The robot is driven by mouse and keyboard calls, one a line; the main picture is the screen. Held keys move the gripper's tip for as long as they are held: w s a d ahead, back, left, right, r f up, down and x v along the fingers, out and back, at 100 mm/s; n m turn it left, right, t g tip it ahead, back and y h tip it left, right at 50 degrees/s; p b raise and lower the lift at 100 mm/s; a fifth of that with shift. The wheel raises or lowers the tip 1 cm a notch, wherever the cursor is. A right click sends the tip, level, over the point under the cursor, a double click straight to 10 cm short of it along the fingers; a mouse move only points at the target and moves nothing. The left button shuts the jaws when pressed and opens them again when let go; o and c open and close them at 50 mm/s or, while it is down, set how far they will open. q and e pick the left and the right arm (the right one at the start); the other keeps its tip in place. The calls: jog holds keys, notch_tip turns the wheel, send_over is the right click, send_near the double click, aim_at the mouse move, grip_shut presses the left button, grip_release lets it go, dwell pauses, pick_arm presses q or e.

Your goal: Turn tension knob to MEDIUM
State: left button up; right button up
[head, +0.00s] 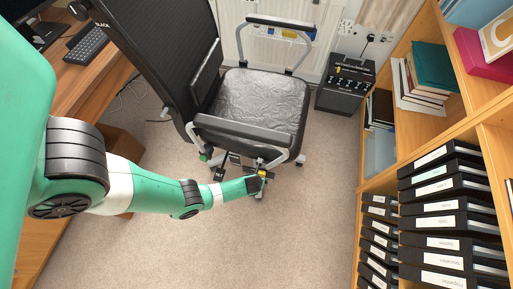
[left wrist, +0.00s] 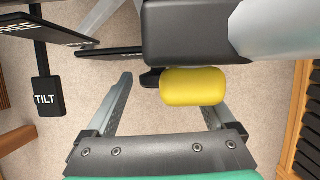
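The tension knob (left wrist: 192,86) is a yellow rounded block under the office chair's seat. It also shows as a small yellow spot in the head view (head: 262,173), at the chair's near side. My left gripper (left wrist: 163,92) is open, with nothing between its fingers. In the left wrist view the knob lies near the right finger and covers that finger's tip; I cannot tell whether they touch. The left finger is well clear of it. In the head view my left gripper (head: 257,182) is beside the knob. No MEDIUM marking is readable. My right gripper is not in view.
The office chair (head: 262,97) stands mid-room. Black levers hang near the knob, including TILT (left wrist: 46,97) and FREE (left wrist: 25,27). A shelf of binders (head: 440,215) is on the right, a desk (head: 85,75) on the left. Carpet (head: 290,235) is clear in front.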

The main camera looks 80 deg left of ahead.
pick_arm(q)
jog(key=c, duration=1.2)
jog(key=shift+s+r+p, duration=0.1)
jog(key=shift+s+p, duration=0.1)
jog(key=shift+p, duration=0.15)
jog(key=shift+t, duration=0.4)
jog(key=shift+w+h, duration=0.1)
jog(key=shift+h, duration=0.2)
jog(key=o, duration=1.4)
jog(key=shift+c, duration=0.2)
